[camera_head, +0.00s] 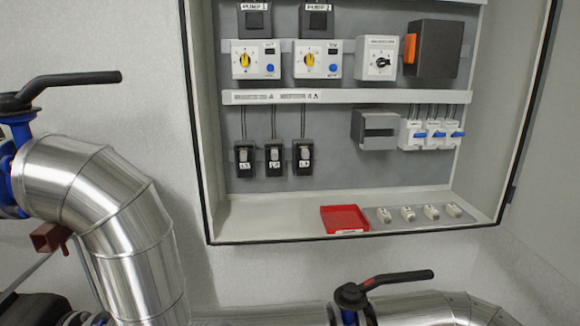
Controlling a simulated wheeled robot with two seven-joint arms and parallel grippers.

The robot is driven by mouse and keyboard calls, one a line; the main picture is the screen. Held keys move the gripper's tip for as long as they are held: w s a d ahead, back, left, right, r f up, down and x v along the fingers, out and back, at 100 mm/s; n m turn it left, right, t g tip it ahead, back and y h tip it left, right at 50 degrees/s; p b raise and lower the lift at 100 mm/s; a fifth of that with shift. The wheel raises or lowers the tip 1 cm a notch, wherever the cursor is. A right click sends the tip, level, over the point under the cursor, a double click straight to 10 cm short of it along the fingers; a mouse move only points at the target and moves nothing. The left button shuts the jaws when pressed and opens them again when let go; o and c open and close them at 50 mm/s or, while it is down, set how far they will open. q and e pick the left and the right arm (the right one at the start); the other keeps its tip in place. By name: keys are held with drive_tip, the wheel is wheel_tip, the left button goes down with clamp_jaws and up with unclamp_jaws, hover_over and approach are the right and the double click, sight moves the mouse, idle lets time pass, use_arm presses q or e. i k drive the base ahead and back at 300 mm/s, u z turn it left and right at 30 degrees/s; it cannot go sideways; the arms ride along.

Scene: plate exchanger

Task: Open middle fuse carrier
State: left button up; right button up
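The middle fuse carrier (275,158) is one of three black holders in a row, low on the left side of the open cabinet's back panel. It has a light grey front piece and a small white label below it. The left fuse carrier (244,158) and the right fuse carrier (303,157) look alike and stand upright beside it. All three appear to be in the same position, with a cable running up from each. Neither of my grippers is in view, and nothing touches the carriers.
The cabinet floor holds a red tray (345,219) and several small pale fuses (408,213). Blue-levered breakers (436,134) sit right of the carriers. Below the cabinet is a black-handled valve (352,296). A silver pipe (100,205) and another black lever (70,82) stand at left.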

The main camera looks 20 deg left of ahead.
sight(274, 154)
drive_tip(key=k, duration=0.35)
drive_tip(key=u, duration=0.8)
